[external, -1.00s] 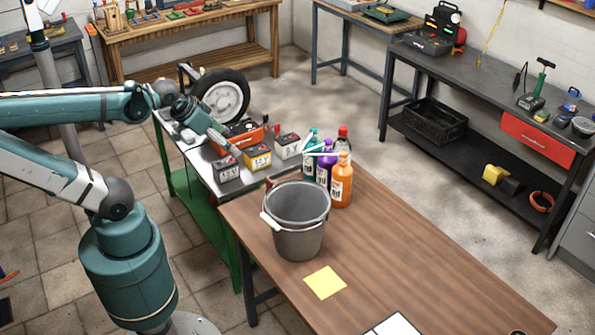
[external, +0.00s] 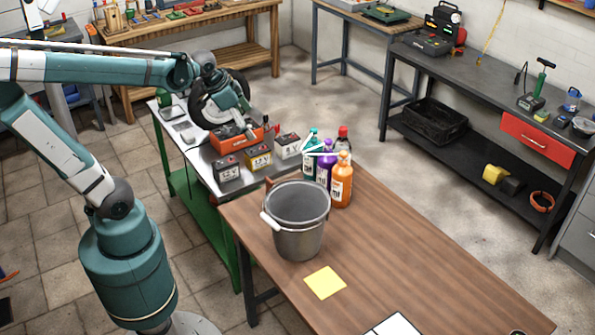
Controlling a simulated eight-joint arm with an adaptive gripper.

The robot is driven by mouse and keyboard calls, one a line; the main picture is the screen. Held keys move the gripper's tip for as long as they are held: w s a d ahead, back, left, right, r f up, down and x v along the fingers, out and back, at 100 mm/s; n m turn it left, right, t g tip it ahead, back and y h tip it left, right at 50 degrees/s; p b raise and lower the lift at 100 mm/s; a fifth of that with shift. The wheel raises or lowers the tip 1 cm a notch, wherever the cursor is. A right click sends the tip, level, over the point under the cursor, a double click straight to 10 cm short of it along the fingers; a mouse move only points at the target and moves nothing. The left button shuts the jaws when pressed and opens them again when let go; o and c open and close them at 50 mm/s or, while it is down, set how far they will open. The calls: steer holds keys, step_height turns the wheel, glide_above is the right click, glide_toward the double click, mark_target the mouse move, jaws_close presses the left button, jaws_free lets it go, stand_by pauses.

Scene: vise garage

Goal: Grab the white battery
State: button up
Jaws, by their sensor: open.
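Three batteries with dark tops stand in a row on the metal-topped green bench. The white battery (external: 288,150) is at the right end of the row, near the bottles. A yellow battery (external: 258,160) is in the middle and a dark grey battery (external: 227,174) is at the left. My gripper (external: 249,134) points down above the orange toolbox, behind the yellow battery and to the left of the white one. It is open and apart from the white battery. Its fingers are small in this view.
The orange toolbox (external: 226,142) lies behind the batteries, with a wheel (external: 203,107) behind it. Several bottles (external: 341,183) stand right of the white battery on the wooden table (external: 410,240). A grey bucket (external: 298,240) stands in front.

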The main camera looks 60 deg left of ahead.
steer(key=w+a+f+m+g, duration=0.1)
steer(key=w+a+f+m, duration=0.2)
steer(key=w, duration=0.7)
steer(key=m+g, duration=0.4)
steer(key=m, duration=0.7)
glide_toward(288, 138)
steer(key=f, duration=0.5)
steer(key=shift+d+f+p, duration=0.15)
steer(key=shift+d+p, duration=0.1)
steer(key=shift+p, duration=0.1)
steer(key=shift+w+a+f+g, duration=0.15)
steer(key=shift+a+f+g, duration=0.2)
steer(key=shift+f, duration=0.3)
steer(key=shift+f, duration=1.3)
